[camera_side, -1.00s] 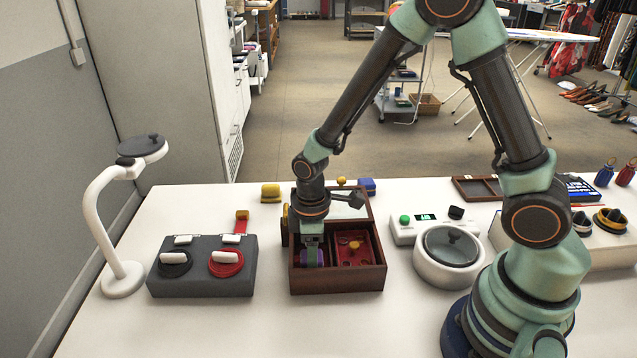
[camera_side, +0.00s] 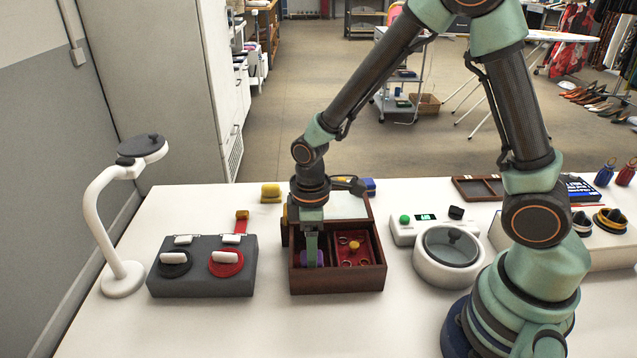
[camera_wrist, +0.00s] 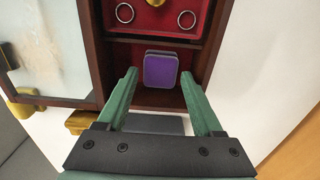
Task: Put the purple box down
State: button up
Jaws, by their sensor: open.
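The purple box (camera_wrist: 161,70) lies in the left compartment of the dark brown wooden case, on its floor. In the side view the purple box (camera_side: 317,258) shows only in part beside my gripper's finger. My gripper (camera_wrist: 163,98) is open, its two green fingers spread wide with the purple box between and just beyond the tips, not visibly touched. In the side view my gripper (camera_side: 311,262) points down into the left compartment. The wooden case (camera_side: 338,284) has its lid raised at the back.
The case's right compartment has a red lining (camera_side: 366,246) with rings and a gold knob. A grey display block (camera_side: 203,281) with watches stands left, and a white round machine (camera_side: 449,271) stands right. A white lamp (camera_side: 99,218) is at the far left. Bare white table lies in front.

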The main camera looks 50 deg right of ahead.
jog(key=s+d+r+m+t, duration=0.2)
jog(key=s+d+r+m, duration=0.1)
jog(key=r, duration=0.7)
jog(key=s+d+r+m+t, duration=0.3)
jog(key=r+m, duration=0.3)
jog(key=r, duration=0.4)
jog(key=shift+d+r+t, duration=0.3)
jog(key=shift+d+r, duration=0.1)
jog(key=shift+d, duration=0.25)
